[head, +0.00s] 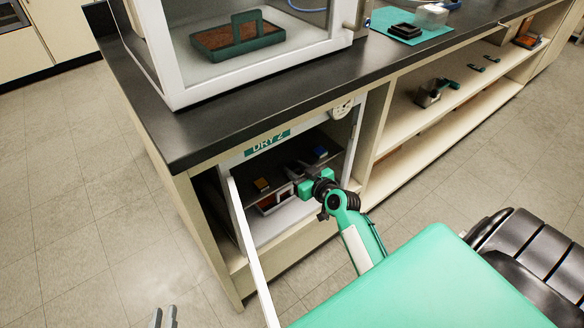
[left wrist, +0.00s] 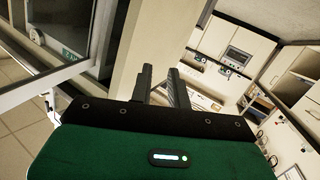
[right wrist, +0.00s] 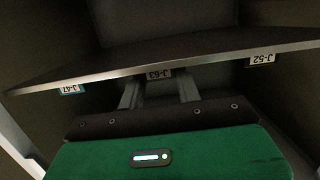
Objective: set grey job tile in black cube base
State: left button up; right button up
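The dry cabinet (head: 243,222) stands open under the bench. On its upper shelf (head: 284,160) sit small blocks, one with a yellow-orange top (head: 261,184) and one with a blue top (head: 320,152). My right gripper (head: 295,172) reaches in at that shelf. In the right wrist view its fingers (right wrist: 159,92) are apart at the shelf edge by the J-63 label, with nothing visible between them. I cannot make out the grey job tile. A black square piece (head: 405,30), possibly the black cube base, lies on a teal mat on the bench. My left gripper (head: 162,317) is open and empty, low over the floor.
The cabinet's open door (head: 252,255) stands left of my right arm. Labels J-47 (right wrist: 70,89) and J-52 (right wrist: 261,60) flank J-63. A white-framed enclosure (head: 250,70) stands on the black bench. Open shelves (head: 440,110) hold tools at right. The left floor is clear.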

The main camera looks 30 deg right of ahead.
jog(key=shift+r, duration=0.1)
